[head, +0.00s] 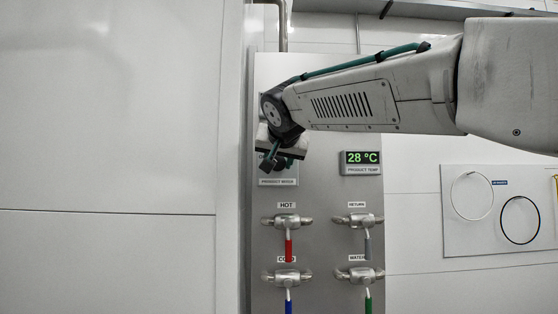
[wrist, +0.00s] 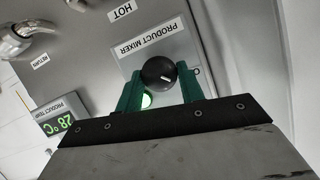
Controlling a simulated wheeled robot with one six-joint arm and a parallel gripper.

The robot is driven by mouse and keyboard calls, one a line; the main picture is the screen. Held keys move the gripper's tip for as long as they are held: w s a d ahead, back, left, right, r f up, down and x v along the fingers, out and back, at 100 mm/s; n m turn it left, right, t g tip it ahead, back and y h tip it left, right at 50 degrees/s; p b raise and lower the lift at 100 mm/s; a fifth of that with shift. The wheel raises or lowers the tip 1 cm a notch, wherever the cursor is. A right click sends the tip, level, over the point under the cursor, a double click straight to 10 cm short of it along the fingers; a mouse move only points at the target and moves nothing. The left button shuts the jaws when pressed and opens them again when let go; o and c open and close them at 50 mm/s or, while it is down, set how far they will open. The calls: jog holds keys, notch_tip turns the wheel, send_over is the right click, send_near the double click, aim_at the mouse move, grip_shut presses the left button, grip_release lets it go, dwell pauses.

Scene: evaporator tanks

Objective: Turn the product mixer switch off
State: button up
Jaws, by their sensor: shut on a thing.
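The product mixer switch is a round black knob (wrist: 158,72) with a short white mark, seen in the wrist view under the upside-down PRODUCT MIXER label (wrist: 148,37). My gripper (wrist: 160,76) has its two green fingers on either side of the knob and is shut on it. A green light (wrist: 146,100) glows beside the knob, between the fingers. In the head view my gripper (head: 279,160) is at the panel just above the PRODUCT MIXER label (head: 278,182); my wrist hides most of the knob there.
The grey panel (head: 320,200) carries a temperature display (head: 361,162) reading 28 °C, right of the mixer switch. Below are valves with red (head: 289,250), grey (head: 367,245), blue (head: 289,307) and green (head: 368,305) handles. Hoops hang on a board (head: 480,240) at right.

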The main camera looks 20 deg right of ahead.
jog(key=shift+h, duration=0.3)
jog(key=n, duration=0.1)
jog(key=n+h, duration=0.1)
jog(key=shift+a+n+g, duration=0.2)
jog(key=shift+n+g, duration=0.1)
jog(key=n+h, duration=0.2)
jog(key=n, duration=0.1)
jog(key=shift+w+a+f+h, duration=0.1)
jog(key=shift+h, duration=0.3)
jog(key=shift+n, duration=0.3)
jog(key=o, duration=1)
jog(key=shift+v, duration=3.95)
